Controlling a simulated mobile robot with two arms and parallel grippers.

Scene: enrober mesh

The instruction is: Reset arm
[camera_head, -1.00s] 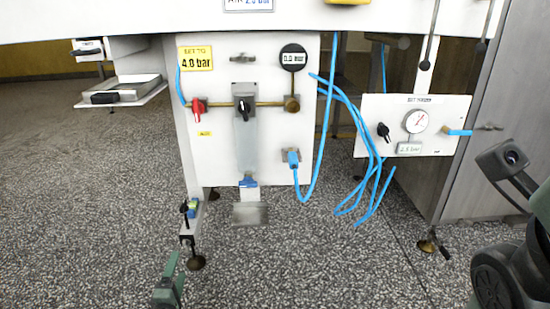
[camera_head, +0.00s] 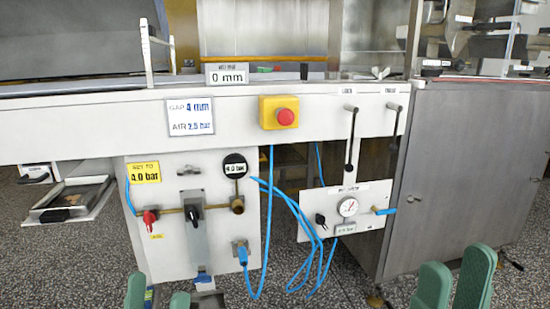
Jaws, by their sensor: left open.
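My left gripper (camera_head: 158,296) shows at the bottom edge, left of the middle. Its two green fingers are apart with nothing seen between them, in front of the lower part of the white air panel (camera_head: 218,225). My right gripper (camera_head: 452,284) shows at the bottom right. Its green fingers stand apart and empty, in front of the grey metal cabinet (camera_head: 480,160). The rest of both arms is out of view. Both grippers look clear of the machine.
Blue hoses hang beside a gauge panel (camera_head: 362,242). A red stop button (camera_head: 286,117) and two levers are above. A tray (camera_head: 70,202) sticks out at left.

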